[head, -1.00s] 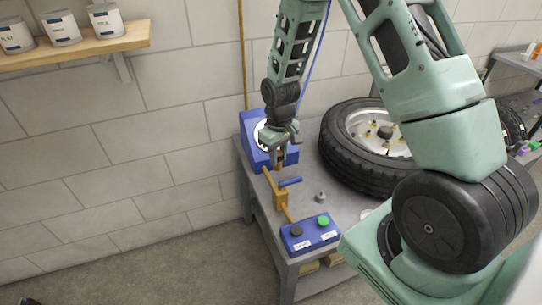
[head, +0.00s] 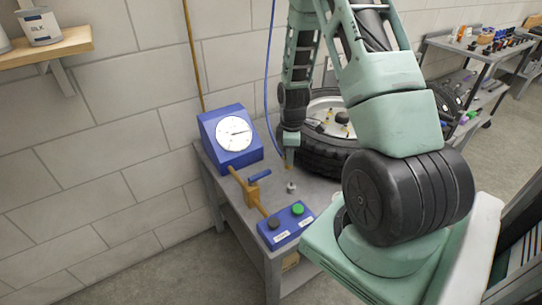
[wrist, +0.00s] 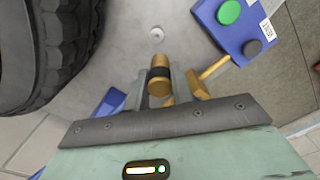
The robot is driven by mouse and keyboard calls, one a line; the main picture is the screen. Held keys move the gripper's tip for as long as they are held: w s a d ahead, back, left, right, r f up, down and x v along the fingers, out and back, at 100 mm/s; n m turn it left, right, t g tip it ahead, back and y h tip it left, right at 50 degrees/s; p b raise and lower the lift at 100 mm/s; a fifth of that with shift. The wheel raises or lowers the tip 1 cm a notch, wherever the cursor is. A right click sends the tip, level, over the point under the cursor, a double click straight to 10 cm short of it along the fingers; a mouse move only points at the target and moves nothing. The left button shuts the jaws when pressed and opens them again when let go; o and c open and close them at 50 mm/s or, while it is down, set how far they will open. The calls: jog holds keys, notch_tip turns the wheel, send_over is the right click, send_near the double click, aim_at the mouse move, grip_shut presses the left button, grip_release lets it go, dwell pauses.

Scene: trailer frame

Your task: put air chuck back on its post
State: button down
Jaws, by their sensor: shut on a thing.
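My gripper (wrist: 165,92) is shut on the air chuck (wrist: 160,73), a brass cylinder with a dark band, held between the fingers in the wrist view. In the head view my gripper (head: 289,152) hangs above the bench, and only a small part of the chuck shows below it. The post (head: 291,187) is a short grey metal peg on the bench top, just below the gripper in the head view. In the wrist view the post (wrist: 157,35) stands bare beyond the chuck's end, apart from it.
A blue gauge box (head: 231,140) stands at the bench's back left. A tyred wheel (head: 325,160) lies behind. A blue hose (head: 267,80) hangs nearby.

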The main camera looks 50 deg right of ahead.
jog(key=shift+n, duration=0.3)
jog(key=shift+s+d+f+b, duration=0.2)
jog(key=shift+f+b, duration=0.5)
jog(key=shift+f, duration=0.25)
jog(key=shift+s+d+f+b, duration=0.1)
jog(key=shift+d+f+b, duration=0.1)
jog(key=shift+f+b, duration=0.65)
jog(key=shift+s+d+f+b, duration=0.2)
jog(key=shift+f+b, duration=0.35)
jog(key=shift+f, duration=0.5)
jog(key=shift+f, duration=0.15)
jog(key=shift+f+b, duration=0.95)
jog(key=shift+f, duration=0.45)
jog(key=c, duration=0.6)
grip_release()
jog(key=shift+c, duration=0.2)
